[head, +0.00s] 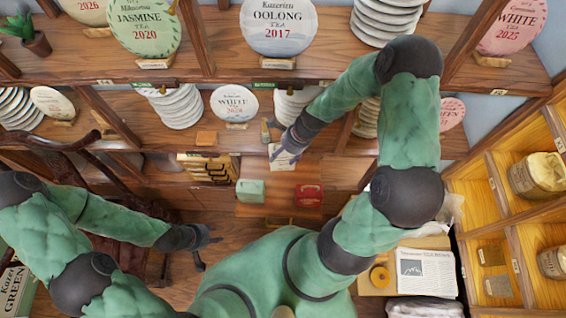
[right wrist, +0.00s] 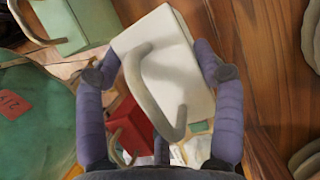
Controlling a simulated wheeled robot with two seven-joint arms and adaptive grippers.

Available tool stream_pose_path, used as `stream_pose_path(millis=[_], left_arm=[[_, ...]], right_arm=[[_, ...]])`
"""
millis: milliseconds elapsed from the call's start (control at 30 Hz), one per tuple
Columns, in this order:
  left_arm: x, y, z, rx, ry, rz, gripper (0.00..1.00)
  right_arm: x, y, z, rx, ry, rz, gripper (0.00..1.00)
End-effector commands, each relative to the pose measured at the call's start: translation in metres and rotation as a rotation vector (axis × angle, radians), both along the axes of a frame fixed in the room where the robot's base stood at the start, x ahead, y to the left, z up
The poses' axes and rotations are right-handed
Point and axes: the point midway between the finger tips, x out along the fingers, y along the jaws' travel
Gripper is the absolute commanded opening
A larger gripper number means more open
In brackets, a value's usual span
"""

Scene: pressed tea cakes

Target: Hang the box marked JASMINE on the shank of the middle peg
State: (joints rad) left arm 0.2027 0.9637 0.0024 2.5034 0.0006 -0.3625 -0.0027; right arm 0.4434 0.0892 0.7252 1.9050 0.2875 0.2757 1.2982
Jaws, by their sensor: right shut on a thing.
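My right gripper (head: 283,150) is shut on a white box (head: 284,160), in front of the lower shelf. In the right wrist view the box (right wrist: 178,50) sits between the two purple fingers of my right gripper (right wrist: 160,73). No lettering shows on the face in view, so I cannot read JASMINE. A pale curved piece (right wrist: 136,75) crosses the box's near face; I cannot tell whether it is a handle or a peg. I cannot make out the middle peg for sure. My left gripper (head: 206,237) hangs away from the box at lower left; its opening is unclear.
A green box (head: 250,190) and a red box (head: 309,195) stand on the wooden surface below my right gripper. Shelves with tea cakes, such as the OOLONG cake (head: 278,25), lie behind. A yellow cubby shelf (head: 475,215) stands at right.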

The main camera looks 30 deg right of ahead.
Motion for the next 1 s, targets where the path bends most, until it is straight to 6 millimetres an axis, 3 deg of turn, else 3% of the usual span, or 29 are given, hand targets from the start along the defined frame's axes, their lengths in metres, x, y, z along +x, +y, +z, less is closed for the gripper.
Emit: stream_pose_path(millis=[433, 867, 900, 967, 1000], left_arm=[[0.000, 0.000, -0.005, 0.000, 0.000, 0.000, 0.40], [0.000, 0.000, -0.008, 0.000, 0.000, 0.000, 0.40], [0.000, 0.000, -0.008, 0.000, 0.000, 0.000, 0.40], [0.000, 0.000, -0.007, 0.000, 0.000, 0.000, 0.40], [0.000, 0.000, -0.007, 0.000, 0.000, 0.000, 0.40]], right_arm=[[0.000, 0.000, -0.050, 0.000, 0.002, -0.001, 0.32], [0.000, 0.000, -0.057, -0.001, 0.000, 0.000, 0.32], [-0.001, 0.000, -0.057, -0.001, 0.000, 0.000, 0.71], [0.000, 0.000, -0.056, -0.001, 0.000, 0.000, 0.88], [0.000, 0.000, -0.056, -0.001, 0.000, 0.000, 0.92]])
